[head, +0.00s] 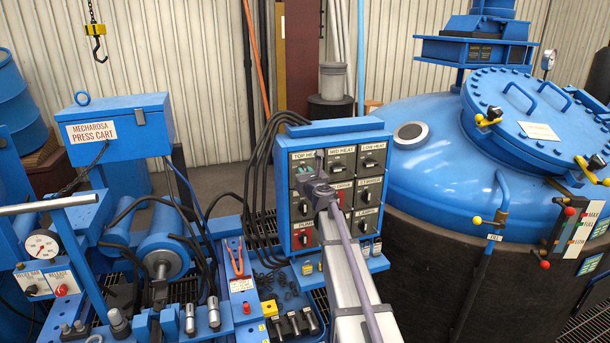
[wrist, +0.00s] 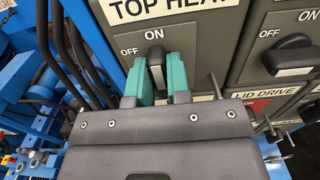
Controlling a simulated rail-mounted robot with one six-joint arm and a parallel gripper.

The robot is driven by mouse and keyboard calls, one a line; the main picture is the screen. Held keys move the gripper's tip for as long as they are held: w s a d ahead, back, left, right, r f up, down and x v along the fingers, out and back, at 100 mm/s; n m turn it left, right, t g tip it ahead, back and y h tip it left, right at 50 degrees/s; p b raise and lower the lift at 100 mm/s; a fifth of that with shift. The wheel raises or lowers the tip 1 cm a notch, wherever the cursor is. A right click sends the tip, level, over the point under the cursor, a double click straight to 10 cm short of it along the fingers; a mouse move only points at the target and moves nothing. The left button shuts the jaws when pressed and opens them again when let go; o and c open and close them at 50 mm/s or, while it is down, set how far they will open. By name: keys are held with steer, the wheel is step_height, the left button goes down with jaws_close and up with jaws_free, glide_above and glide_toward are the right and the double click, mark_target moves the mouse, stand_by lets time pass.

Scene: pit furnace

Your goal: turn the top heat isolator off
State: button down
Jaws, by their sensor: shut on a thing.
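The top heat isolator (wrist: 155,52) is a black rotary handle on a grey plate labelled TOP HEAT, with ON above it and OFF at its upper left. The handle stands upright, toward ON. My gripper (wrist: 156,74) has its two teal fingers on either side of the handle and is shut on it. The lower part of the handle is partly hidden by my gripper. In the head view the isolator is at the top left of the blue switch panel (head: 282,200), mostly covered by my gripper (head: 306,172).
The mid heat isolator (head: 338,165) is just to the right, its handle lying sideways. The low heat isolator (head: 370,162) is beyond it. Dark cables (head: 258,190) run along the panel's left side. A large blue-lidded furnace (head: 440,150) stands right of the panel.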

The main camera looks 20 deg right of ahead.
steer(key=shift+n, duration=0.3)
steer(key=n, duration=0.3)
steer(key=shift+a+n, duration=0.1)
steer(key=shift+n, duration=0.2)
steer(key=n, duration=0.4)
steer(key=shift+a+f+n, duration=0.1)
steer(key=shift+n, duration=0.2)
steer(key=n, duration=0.4)
steer(key=shift+f, duration=0.1)
steer(key=n, duration=0.5)
steer(key=shift+a+f+b, duration=0.1)
steer(key=shift+b, duration=0.2)
steer(key=c, duration=1.1)
jaws_free()
